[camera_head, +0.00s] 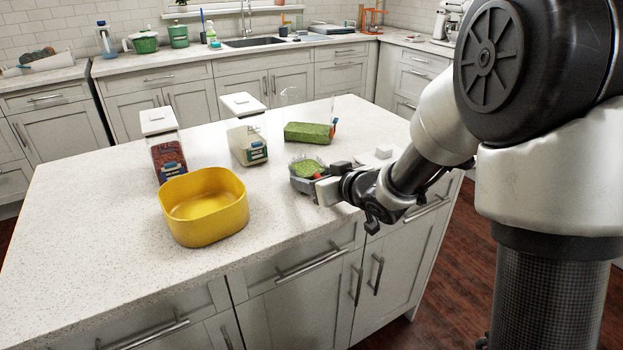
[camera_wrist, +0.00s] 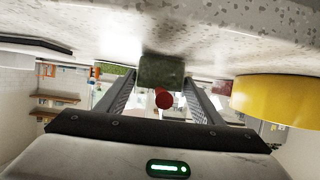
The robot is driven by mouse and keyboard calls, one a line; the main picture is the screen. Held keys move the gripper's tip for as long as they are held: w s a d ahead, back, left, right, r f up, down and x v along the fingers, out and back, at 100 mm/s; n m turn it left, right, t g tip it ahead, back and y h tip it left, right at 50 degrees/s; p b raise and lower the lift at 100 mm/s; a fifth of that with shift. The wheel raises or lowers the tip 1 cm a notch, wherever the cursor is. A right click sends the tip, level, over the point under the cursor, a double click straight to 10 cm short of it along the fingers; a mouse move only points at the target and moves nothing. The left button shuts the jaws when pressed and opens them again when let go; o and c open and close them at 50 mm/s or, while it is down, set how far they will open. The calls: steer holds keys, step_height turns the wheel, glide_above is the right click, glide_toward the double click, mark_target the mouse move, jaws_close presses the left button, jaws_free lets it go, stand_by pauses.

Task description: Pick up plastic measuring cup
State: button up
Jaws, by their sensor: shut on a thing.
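The plastic measuring cup (camera_head: 306,169) looks clear or greyish with green contents and is at the island counter's right part. A small red part shows on its near side. My gripper (camera_head: 318,186) reaches in from the right and is shut on the cup. In the wrist view, which looks upside down, the cup is a grey-green block (camera_wrist: 162,70) with a round red end between my fingers (camera_wrist: 163,98). The cup is at or very close to the countertop; I cannot tell if there is a gap. My fingers partly hide it in the head view.
A yellow bowl (camera_head: 204,206) stands left of the cup. The counter's (camera_head: 90,225) left part is clear.

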step_height(320, 180, up, 10)
steer(key=p, duration=0.4)
steer(key=shift+f, duration=0.25)
steer(key=s+a+r+p, duration=0.3)
steer(key=a+r, duration=0.1)
steer(key=a, duration=0.3)
steer(key=s+a+r+m+y+p, duration=0.1)
steer(key=s+a+r+p, duration=0.15)
steer(key=a+r, duration=0.3)
steer(key=s+a+r+p, duration=0.3)
steer(key=a, duration=0.4)
steer(key=s+a+r+m+g+p, duration=0.1)
steer(key=s+a+r+p, duration=0.3)
steer(key=s+a, duration=0.6)
steer(key=d+f+m+y+b, duration=0.3)
steer(key=f+m+b, duration=0.1)
steer(key=f+b, duration=0.8)
steer(key=shift+w+d+f+g+b, duration=0.15)
steer(key=shift+w+f+g+b, duration=0.25)
steer(key=shift+b, duration=0.75)
